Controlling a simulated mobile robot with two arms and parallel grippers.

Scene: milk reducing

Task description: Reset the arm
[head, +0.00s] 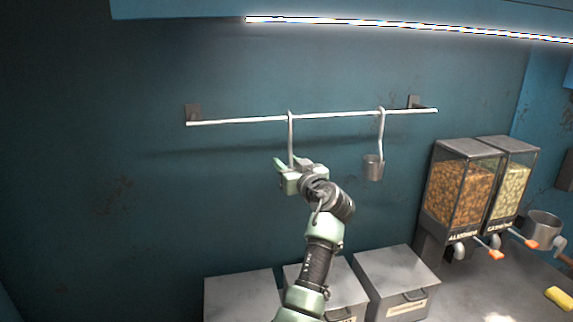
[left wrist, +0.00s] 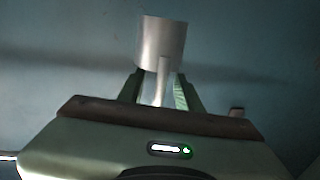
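My left arm (head: 318,260) reaches up from the bottom of the head view to the wall rail. My left gripper (head: 288,163) is at the lower part of the left hanging ladle (head: 290,135), whose hook end is on the rail. The gripper hides that ladle's cup in the head view. In the left wrist view the fingers of the left gripper (left wrist: 158,90) stand apart, with the ladle's handle between them and a visible gap on each side. The metal cup (left wrist: 163,42) shows just beyond the fingertips. My right gripper is in neither view.
A white rail (head: 240,120) runs along the blue wall. A second ladle (head: 373,166) hangs to the right. Lidded metal boxes (head: 398,270) stand below. Two food dispensers (head: 461,190), a metal pot (head: 542,228) and a yellow object (head: 559,298) are at the right. The wall at left is clear.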

